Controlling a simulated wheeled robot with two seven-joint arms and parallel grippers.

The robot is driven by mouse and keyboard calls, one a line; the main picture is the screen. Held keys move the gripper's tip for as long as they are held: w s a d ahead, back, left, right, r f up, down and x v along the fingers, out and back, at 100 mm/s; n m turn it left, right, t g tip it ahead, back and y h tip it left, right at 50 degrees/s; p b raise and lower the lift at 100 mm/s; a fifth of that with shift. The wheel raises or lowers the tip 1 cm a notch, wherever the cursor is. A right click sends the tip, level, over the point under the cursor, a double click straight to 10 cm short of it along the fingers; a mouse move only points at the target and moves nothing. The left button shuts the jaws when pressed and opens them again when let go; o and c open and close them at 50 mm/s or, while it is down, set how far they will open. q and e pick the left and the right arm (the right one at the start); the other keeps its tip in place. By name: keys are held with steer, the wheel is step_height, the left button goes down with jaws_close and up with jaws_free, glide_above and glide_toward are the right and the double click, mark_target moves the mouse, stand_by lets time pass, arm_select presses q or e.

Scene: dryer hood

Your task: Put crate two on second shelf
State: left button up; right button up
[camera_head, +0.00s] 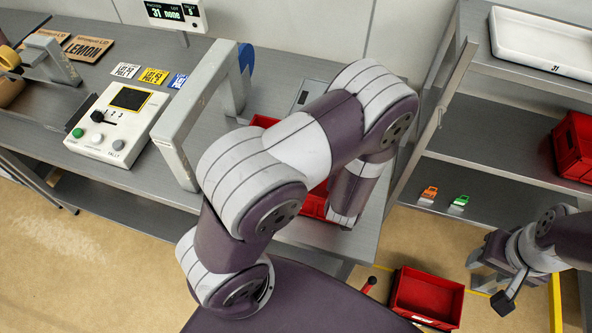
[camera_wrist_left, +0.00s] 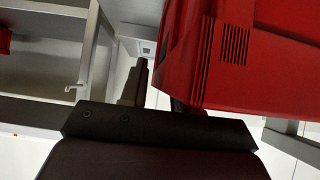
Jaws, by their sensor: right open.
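A red crate (camera_head: 313,206) sits on the grey bench, mostly hidden behind my left arm. A red crate (camera_wrist_left: 240,60) fills the upper right of the left wrist view, close to my left gripper (camera_wrist_left: 158,85). The head view hides that gripper, and I cannot tell whether its fingers hold the crate wall. My right gripper (camera_head: 490,285) is open and empty at the lower right. The rack at right has a shelf (camera_head: 485,170) below its top, with another red crate (camera_head: 573,147) at its right end. I cannot read which crate is two.
A red crate (camera_head: 427,297) stands on the floor. A white tray (camera_head: 540,42) is on the rack top. A grey frame (camera_head: 200,115) and control box (camera_head: 120,122) stand left.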

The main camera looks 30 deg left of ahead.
arm_select(q)
jaws_close()
steer(key=shift+r, duration=0.1)
stand_by(1.1)
